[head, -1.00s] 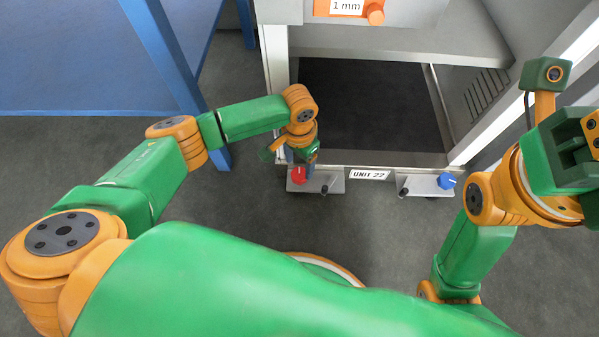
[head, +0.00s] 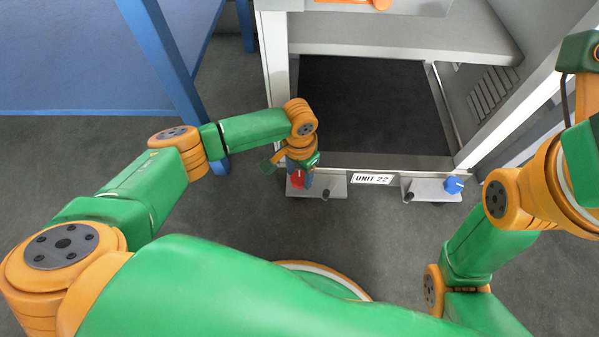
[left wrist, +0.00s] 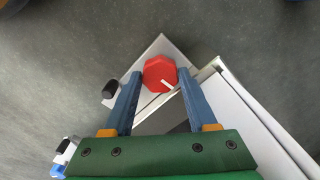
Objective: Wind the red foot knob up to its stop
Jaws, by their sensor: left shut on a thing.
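The red foot knob (head: 297,180) sits on the left foot plate (head: 333,183) at the lower front of the unit. In the left wrist view the knob (left wrist: 160,74) is an eight-sided red cap with a white mark pointing to the lower right. My left gripper (head: 300,178) reaches down to it from above. In the left wrist view the blue fingers of my left gripper (left wrist: 159,80) are on both sides of the knob, shut on it. My right arm runs out at the right edge, and its fingers are not seen.
A blue knob (head: 453,185) sits on the right foot plate (head: 425,190). The "UNIT 22" label (head: 372,179) is between the plates. A dark peg (head: 326,194) stands close to the red knob. A blue table (head: 90,70) is at the left. The floor in front is clear.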

